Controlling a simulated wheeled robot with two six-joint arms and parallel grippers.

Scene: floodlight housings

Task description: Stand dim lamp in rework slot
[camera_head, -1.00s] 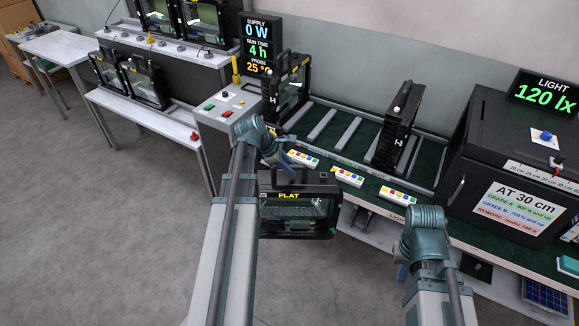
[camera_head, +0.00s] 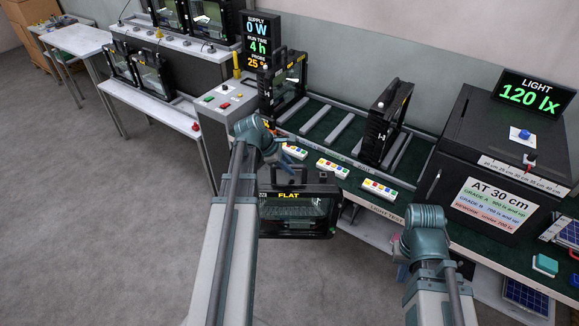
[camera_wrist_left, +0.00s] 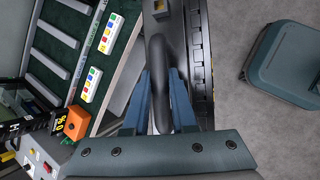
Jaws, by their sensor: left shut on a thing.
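A black floodlight with a yellow "FLAT" label (camera_head: 298,221) hangs upright from my left gripper (camera_head: 285,163), in front of the bench edge. The left wrist view shows the blue fingers (camera_wrist_left: 160,100) closed around its dark handle (camera_wrist_left: 159,60). My right gripper (camera_head: 402,268) is low in front of the bench, mostly hidden behind its own arm; its fingers are unclear. The green bench holds a rack of grey bars (camera_head: 340,127) with open gaps. One black lamp (camera_head: 383,120) stands toward its right side, another (camera_head: 287,84) at its left end. I cannot read which slot is rework.
Several small button strips (camera_head: 333,168) lie along the bench front. A black test box (camera_head: 490,140) with a "120 lx" display (camera_head: 535,92) stands at the right. A control pedestal (camera_head: 224,98) stands left of the rack. The floor at left is clear.

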